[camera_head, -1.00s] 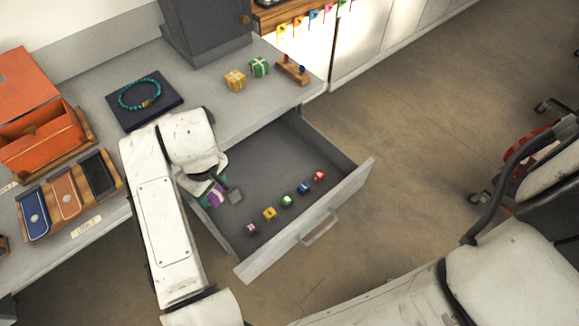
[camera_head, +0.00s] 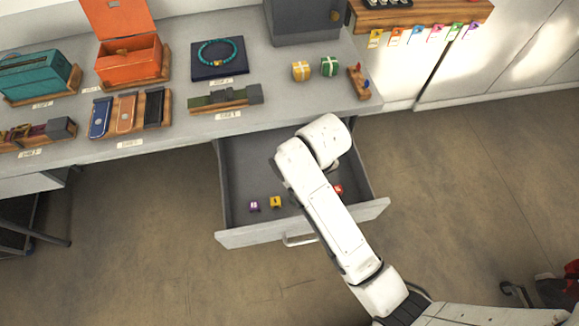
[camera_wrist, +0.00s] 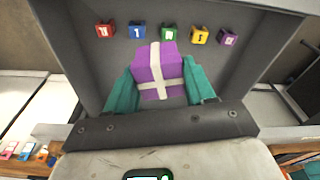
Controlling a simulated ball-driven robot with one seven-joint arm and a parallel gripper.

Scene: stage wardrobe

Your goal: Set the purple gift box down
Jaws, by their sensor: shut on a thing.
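In the wrist view the purple gift box (camera_wrist: 155,65) with a pale ribbon cross sits between the teal fingers of my gripper (camera_wrist: 160,84). The gripper is shut on it. Beneath is the grey open drawer (camera_wrist: 75,40), with the box over its inside; whether the box touches the floor of the drawer cannot be told. In the head view the drawer (camera_head: 245,170) is pulled out below the counter, and my white arm reaches over it. The arm hides the gripper and the purple box there.
Small lettered cubes lie in a row in the drawer, among them purple (camera_head: 254,206), yellow (camera_head: 276,201) and red (camera_head: 338,189). Yellow (camera_head: 301,70) and green (camera_head: 329,66) gift boxes stand on the counter (camera_head: 285,105) above. The drawer's left side has bare floor.

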